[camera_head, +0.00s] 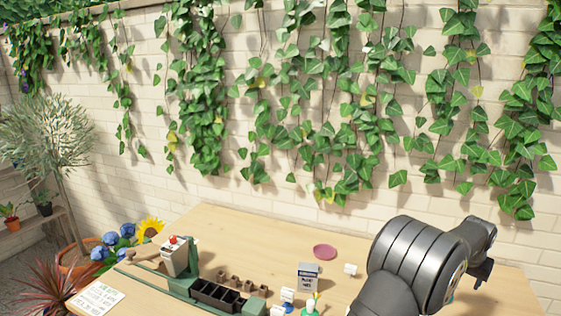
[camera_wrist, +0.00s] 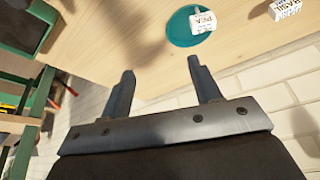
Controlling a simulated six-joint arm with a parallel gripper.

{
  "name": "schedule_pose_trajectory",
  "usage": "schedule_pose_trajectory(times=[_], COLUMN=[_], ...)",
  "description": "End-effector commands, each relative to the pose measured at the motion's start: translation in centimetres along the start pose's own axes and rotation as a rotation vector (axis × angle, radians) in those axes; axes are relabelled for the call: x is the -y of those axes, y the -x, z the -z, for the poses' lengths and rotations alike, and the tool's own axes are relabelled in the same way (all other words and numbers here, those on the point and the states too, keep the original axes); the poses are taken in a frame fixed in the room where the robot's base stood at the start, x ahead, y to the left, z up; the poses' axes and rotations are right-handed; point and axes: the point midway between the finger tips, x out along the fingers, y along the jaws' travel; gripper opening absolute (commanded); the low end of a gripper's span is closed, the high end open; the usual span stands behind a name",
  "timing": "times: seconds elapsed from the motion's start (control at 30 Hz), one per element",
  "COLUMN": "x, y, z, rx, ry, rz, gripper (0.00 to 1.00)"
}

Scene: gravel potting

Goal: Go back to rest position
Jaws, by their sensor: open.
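My gripper (camera_wrist: 160,68) shows in the wrist view with its two dark fingers apart and nothing between them. Past the fingertips is the wooden table (camera_wrist: 130,28), with its edge and the brick wall below it in the picture. In the head view my dark arm is folded at the right, over the right part of the table (camera_head: 235,230). I cannot make out the fingers there. The arm hides part of the table behind it.
A teal saucer (camera_wrist: 180,28) bears a white labelled piece (camera_wrist: 203,21); another labelled piece (camera_wrist: 284,8) lies right. In the head view, a mauve saucer (camera_head: 325,252), a labelled box (camera_head: 308,276), brown pots (camera_head: 234,282) and a black-celled tray (camera_head: 214,295) occupy the table. The back centre-left is clear.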

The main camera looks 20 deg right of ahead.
Motion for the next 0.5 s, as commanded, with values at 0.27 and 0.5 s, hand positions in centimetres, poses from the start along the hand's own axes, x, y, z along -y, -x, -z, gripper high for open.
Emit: schedule_pose_trajectory(times=[0.27,0.5], x=[0.2,5.1], y=[1.8,1.5], z=[-0.6,-0.7], rx=[0.003,0.002], ry=[0.022,0.057], rz=[0.008,0.023], gripper=[0.57,0.57])
